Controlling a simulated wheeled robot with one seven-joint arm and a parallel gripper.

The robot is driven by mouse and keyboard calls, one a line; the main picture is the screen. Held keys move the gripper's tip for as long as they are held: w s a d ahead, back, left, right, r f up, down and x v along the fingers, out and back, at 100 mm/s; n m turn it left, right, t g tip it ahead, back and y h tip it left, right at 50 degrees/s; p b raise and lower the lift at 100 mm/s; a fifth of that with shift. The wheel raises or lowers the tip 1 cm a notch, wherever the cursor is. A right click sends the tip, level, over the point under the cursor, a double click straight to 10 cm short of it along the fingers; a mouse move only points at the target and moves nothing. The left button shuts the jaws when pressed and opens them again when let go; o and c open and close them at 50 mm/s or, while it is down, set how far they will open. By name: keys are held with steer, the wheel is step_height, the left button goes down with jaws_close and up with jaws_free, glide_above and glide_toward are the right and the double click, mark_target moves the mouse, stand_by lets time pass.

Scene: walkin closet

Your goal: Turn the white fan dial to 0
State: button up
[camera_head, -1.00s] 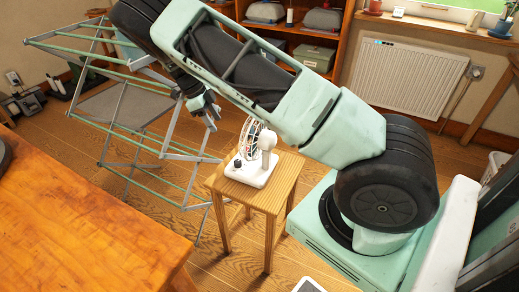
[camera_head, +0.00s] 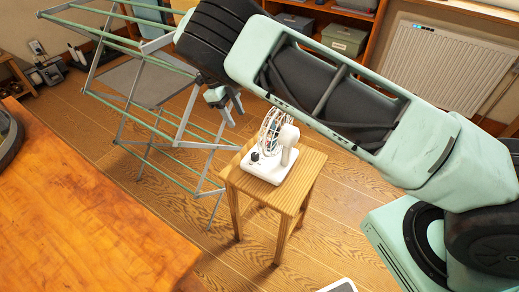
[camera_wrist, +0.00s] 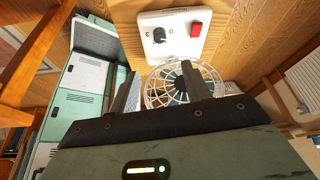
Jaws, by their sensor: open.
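The white fan (camera_head: 268,163) stands upright on a small wooden stool, with a round wire cage and a flat white base. Its black dial (camera_head: 255,156) is on the base; the wrist view shows the dial (camera_wrist: 160,35) close, with a "3" to its left, a "0" to its right and a red switch (camera_wrist: 196,28) beyond. I cannot tell exactly where the dial points. My gripper (camera_head: 228,108) is open and empty, up and to the left of the fan. In the wrist view its fingers (camera_wrist: 159,70) frame the cage (camera_wrist: 178,86), and the dial lies beyond their tips, apparently untouched.
The wooden stool (camera_head: 290,182) has a small top. A folding drying rack (camera_head: 150,120) stands close behind and left. A large wooden table (camera_head: 90,220) fills the front left. A radiator (camera_head: 440,70) is at the back right.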

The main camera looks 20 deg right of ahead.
mark_target(254, 155)
steer(key=p+x, duration=0.2)
steer(key=x, duration=1.4)
steer(key=shift+s+f, duration=0.1)
steer(key=c, duration=1)
